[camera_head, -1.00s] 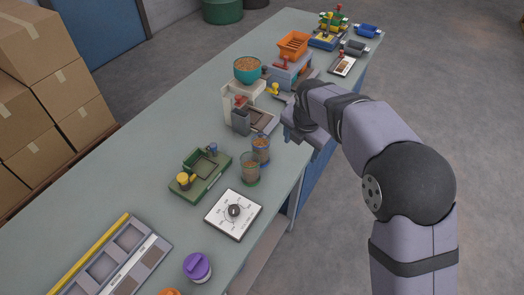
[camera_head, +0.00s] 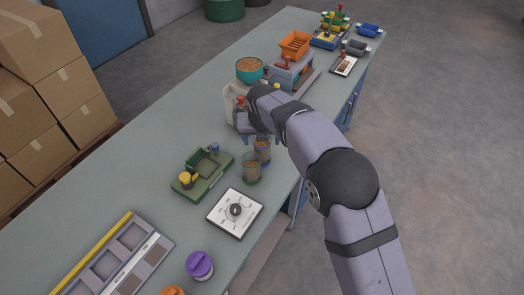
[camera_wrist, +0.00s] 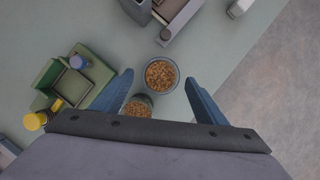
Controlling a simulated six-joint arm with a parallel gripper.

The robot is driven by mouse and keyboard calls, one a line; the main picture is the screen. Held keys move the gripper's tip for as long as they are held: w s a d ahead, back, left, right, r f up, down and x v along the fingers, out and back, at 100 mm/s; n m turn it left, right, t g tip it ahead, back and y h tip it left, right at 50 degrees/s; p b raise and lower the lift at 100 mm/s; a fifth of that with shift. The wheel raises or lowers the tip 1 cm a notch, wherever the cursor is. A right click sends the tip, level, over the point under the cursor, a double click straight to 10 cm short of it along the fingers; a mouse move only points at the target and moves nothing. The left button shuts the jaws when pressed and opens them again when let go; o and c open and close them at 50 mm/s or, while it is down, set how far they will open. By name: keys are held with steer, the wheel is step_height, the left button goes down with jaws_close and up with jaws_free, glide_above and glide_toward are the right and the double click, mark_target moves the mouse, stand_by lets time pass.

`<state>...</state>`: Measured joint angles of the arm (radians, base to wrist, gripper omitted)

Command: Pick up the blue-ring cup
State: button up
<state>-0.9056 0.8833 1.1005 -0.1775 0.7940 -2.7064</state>
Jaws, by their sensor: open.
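The blue-ring cup (camera_head: 263,153) is a clear cup of brown grains standing on the bench, just behind a similar cup with a green ring (camera_head: 251,171). In the wrist view the blue-ring cup (camera_wrist: 161,75) shows from above, upright, between the tips of my gripper (camera_wrist: 159,78). The fingers are open, with a gap on each side of the cup. The green-ring cup (camera_wrist: 138,104) is closer to the gripper body and partly hidden by it. In the head view my gripper (camera_head: 261,136) is over the blue-ring cup; its height above the cup is hard to tell.
A green fixture (camera_head: 204,173) with a yellow knob is left of the cups. A white dial plate (camera_head: 235,213) lies in front. A white stand with a teal bowl (camera_head: 249,70) is behind. The bench's right edge is close to the cups.

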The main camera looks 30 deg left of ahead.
mark_target(262, 145)
steer(key=shift+f, duration=0.1)
steer(key=shift+p+x, duration=1.45)
steer(key=shift+x, duration=1)
steer(key=shift+d, duration=0.15)
steer(key=c, duration=1.1)
